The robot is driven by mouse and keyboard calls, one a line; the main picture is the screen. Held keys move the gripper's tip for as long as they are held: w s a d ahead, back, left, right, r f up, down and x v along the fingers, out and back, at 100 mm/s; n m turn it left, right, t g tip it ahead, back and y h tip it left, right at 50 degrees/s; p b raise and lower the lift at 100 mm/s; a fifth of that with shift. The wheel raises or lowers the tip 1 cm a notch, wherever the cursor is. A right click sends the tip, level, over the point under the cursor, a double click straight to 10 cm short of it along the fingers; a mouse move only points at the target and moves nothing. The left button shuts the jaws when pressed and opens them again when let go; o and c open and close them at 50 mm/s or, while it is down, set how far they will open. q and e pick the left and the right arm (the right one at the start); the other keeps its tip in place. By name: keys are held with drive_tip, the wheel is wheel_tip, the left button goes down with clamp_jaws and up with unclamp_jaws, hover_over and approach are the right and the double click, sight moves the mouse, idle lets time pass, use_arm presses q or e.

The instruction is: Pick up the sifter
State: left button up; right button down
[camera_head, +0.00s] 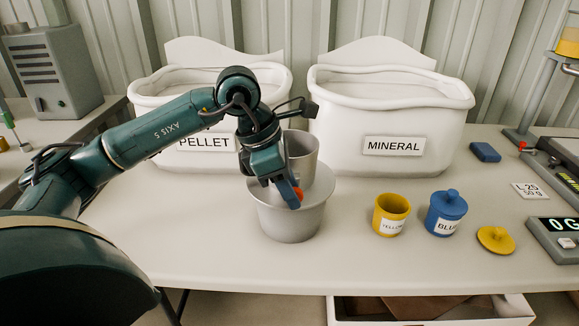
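A grey metal cup (303,154), which looks like the sifter, stands upright at or in a wide grey metal bowl (291,222) in the middle of the table. My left gripper (287,196) points down in front of the cup, over the bowl. A blue part and a small orange-red part (297,197) show at its fingertips. I cannot tell whether they belong to the sifter's handle, or whether the fingers are closed on them. The gripper and wrist cover the cup's left side. My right gripper is out of view.
White bins labelled PELLET (205,143) and MINERAL (393,146) stand behind. Right of the bowl are an open yellow jar (391,214), a lidded blue jar (446,213), a yellow lid (496,240), a blue block (485,152) and a scale (556,238).

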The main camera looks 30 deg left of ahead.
use_arm(q)
drive_tip(key=shift+c, duration=0.6)
clamp_jaws()
